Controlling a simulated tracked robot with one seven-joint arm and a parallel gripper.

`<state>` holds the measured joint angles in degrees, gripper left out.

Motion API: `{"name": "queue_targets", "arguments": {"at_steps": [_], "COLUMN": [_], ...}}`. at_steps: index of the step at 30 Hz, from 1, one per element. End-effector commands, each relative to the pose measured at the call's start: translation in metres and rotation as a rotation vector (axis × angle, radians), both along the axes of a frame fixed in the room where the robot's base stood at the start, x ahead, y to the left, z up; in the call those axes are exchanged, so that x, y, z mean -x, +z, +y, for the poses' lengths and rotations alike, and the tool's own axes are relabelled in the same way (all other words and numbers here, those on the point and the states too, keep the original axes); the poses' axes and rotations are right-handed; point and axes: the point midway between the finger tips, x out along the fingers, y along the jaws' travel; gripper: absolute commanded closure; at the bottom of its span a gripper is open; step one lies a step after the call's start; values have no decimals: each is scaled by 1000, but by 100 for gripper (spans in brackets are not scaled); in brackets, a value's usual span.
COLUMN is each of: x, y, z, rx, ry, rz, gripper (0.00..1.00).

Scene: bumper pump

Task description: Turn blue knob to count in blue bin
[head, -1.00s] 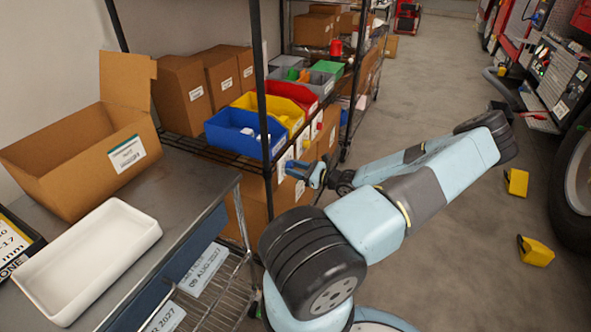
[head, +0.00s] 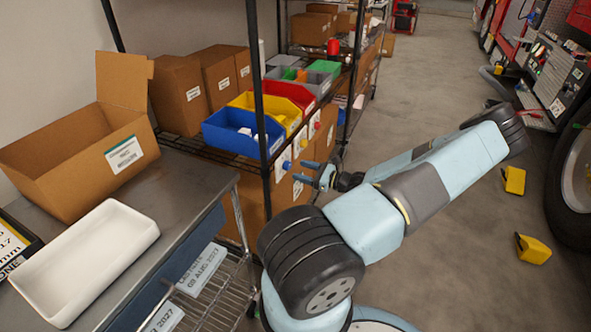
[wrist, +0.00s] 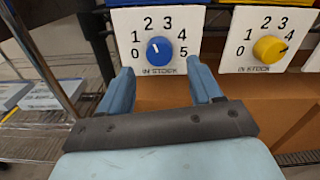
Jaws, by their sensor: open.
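The blue bin (head: 215,137) sits on the rack shelf. A few pale items lie in it; I cannot count them surely, as its wall hides part of the inside. The blue knob (wrist: 159,50) is on a white 0-to-5 dial card (wrist: 125,22) marked "IN STOCK". Its white pointer line tilts up and left, roughly toward the 2. The knob also shows small in the head view (head: 287,165). My gripper (wrist: 160,72) is open and empty, its fingers apart below and to either side of the knob, not touching it. In the head view my gripper (head: 320,174) is right of the knob.
A yellow knob (wrist: 269,49) on its own dial card is to the right. Yellow (head: 268,108), red (head: 293,92) and grey bins stand behind the blue one. A rack post (head: 258,90) rises nearby.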

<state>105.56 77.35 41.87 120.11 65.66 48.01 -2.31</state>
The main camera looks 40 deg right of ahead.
Motion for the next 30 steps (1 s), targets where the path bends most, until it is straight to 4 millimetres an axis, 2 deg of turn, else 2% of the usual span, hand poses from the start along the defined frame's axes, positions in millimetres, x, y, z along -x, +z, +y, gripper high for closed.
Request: {"name": "queue_targets", "arguments": {"at_steps": [3,9,15,21,30], "x": [23,57,79,86,86], "y": [0,-1,-1,-1,-1], "z": [-10,-24,-33,-36,-36], "rx": [2,1,2,0,0], "ry": [-3,-1,-1,1,1], "rz": [3,3,2,0,1], "gripper": [36,36,36,36,36]}}
